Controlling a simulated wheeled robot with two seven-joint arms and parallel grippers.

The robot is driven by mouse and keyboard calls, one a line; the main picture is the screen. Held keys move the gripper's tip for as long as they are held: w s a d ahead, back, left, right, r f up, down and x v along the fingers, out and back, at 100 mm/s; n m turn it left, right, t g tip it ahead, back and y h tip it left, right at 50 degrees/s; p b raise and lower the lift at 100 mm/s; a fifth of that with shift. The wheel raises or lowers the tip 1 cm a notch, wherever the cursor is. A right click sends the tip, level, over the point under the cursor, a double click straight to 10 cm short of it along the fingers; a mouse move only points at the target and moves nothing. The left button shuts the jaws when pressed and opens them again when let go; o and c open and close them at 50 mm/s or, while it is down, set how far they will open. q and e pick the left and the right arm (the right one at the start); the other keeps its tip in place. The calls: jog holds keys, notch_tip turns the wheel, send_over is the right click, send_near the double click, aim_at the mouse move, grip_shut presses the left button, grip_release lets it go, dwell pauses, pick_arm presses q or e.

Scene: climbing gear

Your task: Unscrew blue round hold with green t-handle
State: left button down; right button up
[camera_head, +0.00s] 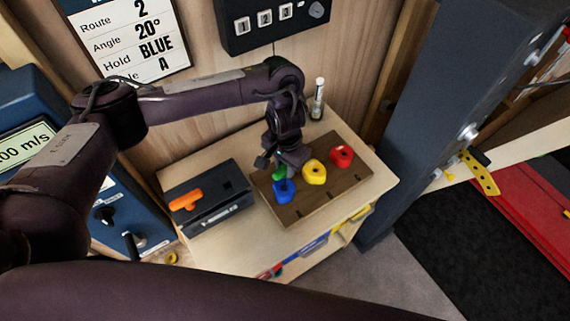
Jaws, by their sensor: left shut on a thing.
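The blue round hold (283,194) sits at the left end of a brown wooden board on a small cabinet. The green T-handle (279,173) stands upright over the blue hold, its lower end at the hold's middle. My left gripper (281,166) points down from above and is shut on the top of the green T-handle, whose upper part it partly hides. Whether the handle's tip is seated in the bolt is too small to tell. My right gripper is not in view.
A yellow hold (314,172) and a red hold (341,156) share the board (311,204). A dark box (215,217) with an orange T-handle (186,200) stands left of it. A marker (318,98) stands behind. A dark post (412,120) rises at right.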

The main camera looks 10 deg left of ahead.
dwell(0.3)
pick_arm(q)
jog(key=shift+w+r, duration=0.1)
jog(key=shift+r, duration=1.4)
jog(key=m, duration=0.5)
jog(key=shift+m, duration=0.3)
jog(key=m, duration=0.5)
jog(key=shift+b, duration=0.35)
jog(key=m+b, duration=0.1)
jog(key=m, duration=0.6)
jog(key=shift+a+f, duration=0.1)
jog(key=m+b, duration=0.1)
jog(key=m, duration=0.3)
jog(key=shift+s, duration=0.2)
